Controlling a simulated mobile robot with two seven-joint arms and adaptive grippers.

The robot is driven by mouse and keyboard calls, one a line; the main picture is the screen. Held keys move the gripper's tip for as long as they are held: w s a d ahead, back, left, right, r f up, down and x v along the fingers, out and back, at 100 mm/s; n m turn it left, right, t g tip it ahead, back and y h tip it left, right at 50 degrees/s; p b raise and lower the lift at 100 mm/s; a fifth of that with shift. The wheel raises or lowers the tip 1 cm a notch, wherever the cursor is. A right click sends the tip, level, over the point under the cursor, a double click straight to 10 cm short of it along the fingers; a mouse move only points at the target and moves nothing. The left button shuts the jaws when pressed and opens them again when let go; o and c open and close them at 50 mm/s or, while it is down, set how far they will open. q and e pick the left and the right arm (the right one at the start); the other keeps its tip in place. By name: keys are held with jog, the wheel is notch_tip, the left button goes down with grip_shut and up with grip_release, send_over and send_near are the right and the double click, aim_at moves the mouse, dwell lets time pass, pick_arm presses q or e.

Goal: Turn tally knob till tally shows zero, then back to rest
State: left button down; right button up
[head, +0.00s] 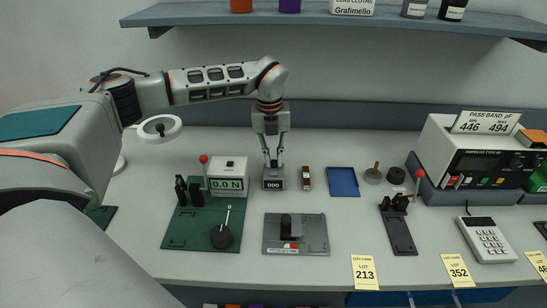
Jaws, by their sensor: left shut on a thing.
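The tally (273,184) is a small grey box on the bench, near the middle of the head view. Its dark display appears to read 000. My left gripper (273,163) points straight down over the tally, with its fingertips at the top of the box. It is shut on the tally knob, which is mostly hidden between the fingers. My right gripper is not in view.
A grey fixture (318,237) is in front.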

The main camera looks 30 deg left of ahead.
aim_at(272, 161)
pick_arm(q)
jog(key=shift+n, duration=0.3)
jog(key=c, duration=2)
grip_release()
jog(key=r, duration=1.2)
jog(key=shift+s+a, duration=0.2)
jog(key=shift+a, duration=0.05)
